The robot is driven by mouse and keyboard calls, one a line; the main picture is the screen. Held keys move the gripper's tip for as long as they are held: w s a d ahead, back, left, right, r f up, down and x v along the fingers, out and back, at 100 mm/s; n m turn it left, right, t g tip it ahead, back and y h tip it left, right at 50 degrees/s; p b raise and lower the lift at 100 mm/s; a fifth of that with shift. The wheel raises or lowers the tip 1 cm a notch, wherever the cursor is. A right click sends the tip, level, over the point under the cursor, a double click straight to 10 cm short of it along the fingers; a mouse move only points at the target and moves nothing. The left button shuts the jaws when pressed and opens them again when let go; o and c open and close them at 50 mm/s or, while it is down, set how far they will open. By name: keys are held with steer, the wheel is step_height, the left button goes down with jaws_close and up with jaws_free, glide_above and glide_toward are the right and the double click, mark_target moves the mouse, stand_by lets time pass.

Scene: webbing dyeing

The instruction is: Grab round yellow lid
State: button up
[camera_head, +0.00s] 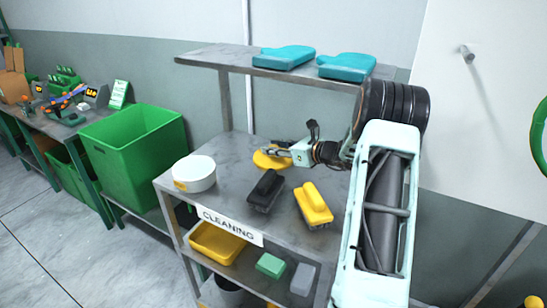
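The round yellow lid (264,162) lies on the top work surface of the grey metal cart, toward the back. My gripper (272,152) reaches in from the right and its fingers are over the lid, hiding part of it. The fingers are small in view, so I cannot tell whether they touch the lid or how far apart they are.
A white round container (194,172) stands on the cart (223,197) at the left. A black brush (265,190) and a yellow brush (314,204) lie in front of the lid. Teal gloves (284,56) rest on the upper shelf (222,57). A green bin (135,150) stands left.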

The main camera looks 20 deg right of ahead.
steer(key=c, duration=0.6)
steer(key=shift+r, duration=0.15)
steer(key=shift+c, duration=0.2)
